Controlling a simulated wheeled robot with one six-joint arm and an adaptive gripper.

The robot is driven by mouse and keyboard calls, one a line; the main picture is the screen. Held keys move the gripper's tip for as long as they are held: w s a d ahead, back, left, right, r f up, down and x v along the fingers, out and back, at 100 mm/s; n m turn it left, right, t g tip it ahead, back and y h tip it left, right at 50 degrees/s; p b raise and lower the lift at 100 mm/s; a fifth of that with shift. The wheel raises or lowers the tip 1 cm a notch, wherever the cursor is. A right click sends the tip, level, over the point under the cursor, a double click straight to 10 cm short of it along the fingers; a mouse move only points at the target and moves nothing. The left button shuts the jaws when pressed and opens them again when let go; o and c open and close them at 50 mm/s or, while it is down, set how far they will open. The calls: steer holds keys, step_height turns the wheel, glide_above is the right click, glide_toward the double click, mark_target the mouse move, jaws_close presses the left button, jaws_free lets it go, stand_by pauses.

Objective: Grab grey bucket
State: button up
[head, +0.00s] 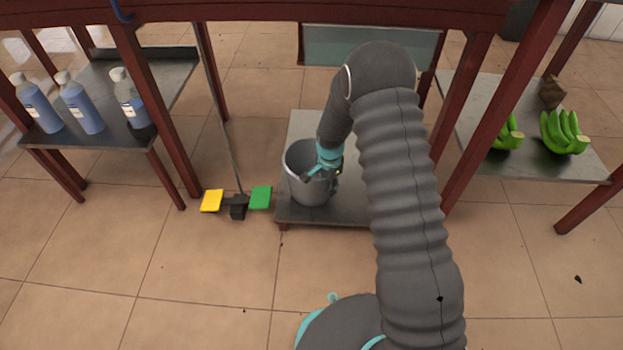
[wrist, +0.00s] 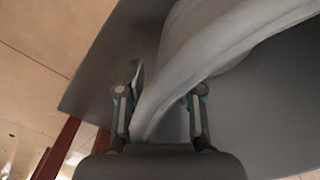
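The grey bucket (head: 306,186) stands upright on a low grey platform (head: 348,207) in the middle of the head view. My gripper (head: 322,172) is at the bucket's right side, at its rim, and partly hides it. In the wrist view the two fingers of my gripper (wrist: 167,98) stand apart. The wall and rim of the bucket (wrist: 190,50) run up between them. The gripper looks open around the rim, with no clear squeeze on it. The head view does not show the fingertips clearly.
Blue bottles (head: 80,103) stand on a left shelf (head: 75,141). Green bananas (head: 563,132) lie on a right shelf (head: 540,168). Red posts (head: 160,110) flank the platform.

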jaws_close()
stand_by(0.3)
